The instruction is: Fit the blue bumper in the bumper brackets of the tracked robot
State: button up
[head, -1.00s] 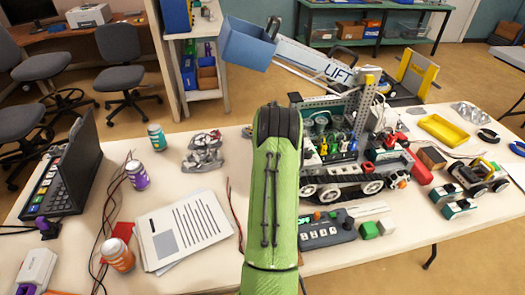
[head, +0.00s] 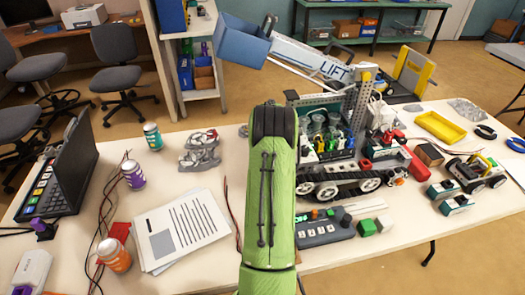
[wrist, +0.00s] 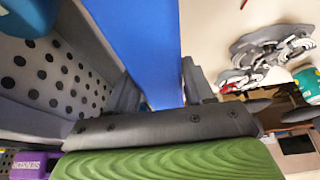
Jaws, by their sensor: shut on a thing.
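In the wrist view the blue bumper (wrist: 135,35) is a flat, plain blue bar running up out of the frame. My gripper (wrist: 155,88) is shut on it, with dark fingers on both sides. In the head view my green arm hides my gripper and the bumper. The tracked robot (head: 338,188) stands on the table just right of my arm, with black tracks, a perforated grey frame and a raised LIFT arm. Its bumper brackets cannot be made out. In the wrist view a grey perforated panel (wrist: 42,75) lies left of the bumper, apparently part of the tracked robot.
A control box (head: 318,231) lies in front of the robot. Papers (head: 182,229), a laptop (head: 75,165) and several cans are on the left. A grey metal pile (head: 199,150) lies behind the papers. A yellow tray (head: 441,126) and a small wheeled vehicle (head: 477,172) are on the right.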

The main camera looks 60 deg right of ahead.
jog(key=shift+f+b, duration=1.25)
jog(key=shift+f, duration=0.05)
dwell(1.2)
jog(key=o, duration=1.3)
jog(key=shift+o, duration=0.2)
jog(key=shift+r+p, duration=2.3)
jog(key=shift+r, duration=1.25)
